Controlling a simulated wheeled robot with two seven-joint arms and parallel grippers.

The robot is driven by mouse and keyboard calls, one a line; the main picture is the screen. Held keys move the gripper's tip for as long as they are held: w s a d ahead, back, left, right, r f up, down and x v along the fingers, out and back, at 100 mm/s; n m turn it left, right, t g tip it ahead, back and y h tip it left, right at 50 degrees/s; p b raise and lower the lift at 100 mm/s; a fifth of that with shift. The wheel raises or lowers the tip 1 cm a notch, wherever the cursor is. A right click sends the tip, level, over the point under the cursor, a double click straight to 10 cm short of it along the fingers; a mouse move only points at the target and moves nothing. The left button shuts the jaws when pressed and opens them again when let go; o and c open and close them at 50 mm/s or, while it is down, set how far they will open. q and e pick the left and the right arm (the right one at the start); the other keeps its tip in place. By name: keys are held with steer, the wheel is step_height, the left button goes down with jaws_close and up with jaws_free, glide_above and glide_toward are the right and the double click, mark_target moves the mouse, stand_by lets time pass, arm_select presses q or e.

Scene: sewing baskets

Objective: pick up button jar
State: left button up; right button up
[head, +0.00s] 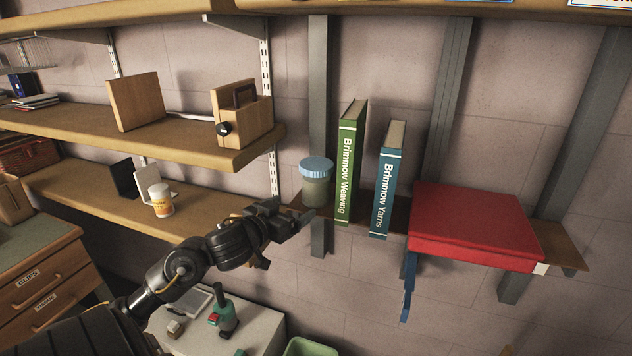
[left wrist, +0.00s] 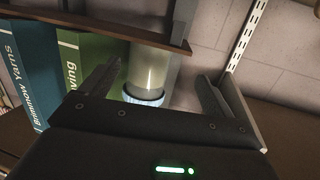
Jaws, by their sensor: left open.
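The button jar (head: 316,184) is a greenish see-through jar with a light blue ribbed lid. It stands upright at the left end of a narrow brown wall shelf, left of the green book. My left gripper (head: 304,221) is open, just in front of the jar and low against it in the head view. In the left wrist view the jar (left wrist: 149,72) appears upside down, between the two open fingers (left wrist: 160,82) and beyond them. I cannot tell whether a finger touches it. My right gripper is not in view.
A grey upright (head: 318,90) is behind the jar. Wooden shelves (head: 170,130) with a white bottle (head: 160,200) are at left.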

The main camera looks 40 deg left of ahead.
arm_select(q)
steer(key=t+h, duration=0.1)
steer(key=t, duration=0.1)
glide_toward(317, 163)
steer(key=w, duration=0.4)
steer(key=shift+a+f, duration=0.1)
steer(key=shift+a, duration=0.1)
steer(key=shift+w+a+f+p, duration=0.15)
steer(key=shift+w+p, duration=0.25)
steer(key=shift+w, duration=1.15)
steer(key=shift+w+a+f+p, duration=0.1)
steer(key=shift+w+f+p, duration=0.2)
steer(key=shift+w, duration=1.25)
steer(key=shift+s+r+m, duration=0.15)
steer(key=shift+m, duration=0.15)
steer(key=shift+c, duration=0.9)
steer(key=c, duration=1.1)
